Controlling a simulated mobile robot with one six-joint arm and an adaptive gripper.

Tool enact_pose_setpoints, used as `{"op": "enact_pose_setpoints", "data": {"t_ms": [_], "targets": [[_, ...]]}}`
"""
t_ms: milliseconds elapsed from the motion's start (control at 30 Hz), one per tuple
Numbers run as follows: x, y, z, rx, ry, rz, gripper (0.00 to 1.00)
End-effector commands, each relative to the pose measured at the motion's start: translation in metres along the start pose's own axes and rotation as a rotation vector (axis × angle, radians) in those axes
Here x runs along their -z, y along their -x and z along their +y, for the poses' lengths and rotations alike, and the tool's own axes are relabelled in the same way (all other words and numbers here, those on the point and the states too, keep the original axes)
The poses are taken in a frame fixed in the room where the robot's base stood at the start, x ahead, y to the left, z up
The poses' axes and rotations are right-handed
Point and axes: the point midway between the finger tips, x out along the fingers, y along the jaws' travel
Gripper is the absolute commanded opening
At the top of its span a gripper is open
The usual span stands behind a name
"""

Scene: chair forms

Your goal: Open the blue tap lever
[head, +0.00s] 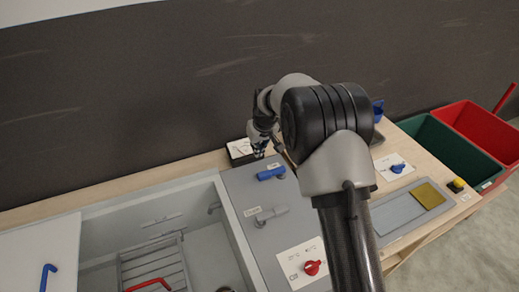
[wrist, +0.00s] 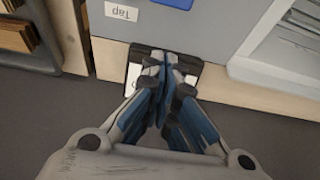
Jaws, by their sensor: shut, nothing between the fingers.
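The blue tap lever (head: 271,172) lies on the grey panel (head: 240,190) right of the sink in the head view. In the wrist view, part of a blue piece (wrist: 172,3) shows at the top edge, beside a white label reading "Tap" (wrist: 122,12). My gripper (head: 259,148) is behind the lever, toward the wall, apart from it in the picture. In the wrist view my gripper's fingers (wrist: 168,68) are together and empty, in front of a small black-framed box with a white face (wrist: 135,72), hiding much of it.
A grey lever (head: 270,215) and a red knob (head: 312,267) sit nearer on the counter. The sink (head: 215,245) with a rack is at left. A blue knob (head: 397,168) and green (head: 450,150) and red bins (head: 480,125) are right. The dark wall (head: 120,100) stands close behind.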

Motion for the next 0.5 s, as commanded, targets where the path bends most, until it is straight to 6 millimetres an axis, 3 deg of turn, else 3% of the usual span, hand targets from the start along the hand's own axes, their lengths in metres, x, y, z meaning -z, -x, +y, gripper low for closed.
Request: {"op": "enact_pose_setpoints", "data": {"t_ms": [100, 333, 500], "targets": [[-0.002, -0.03, 0.0, 0.0, 0.0, -0.002, 0.0], [-0.002, -0.074, 0.0, 0.0, -0.001, -0.001, 0.0], [-0.021, -0.06, 0.001, -0.001, -0.001, -0.001, 0.0]]}}
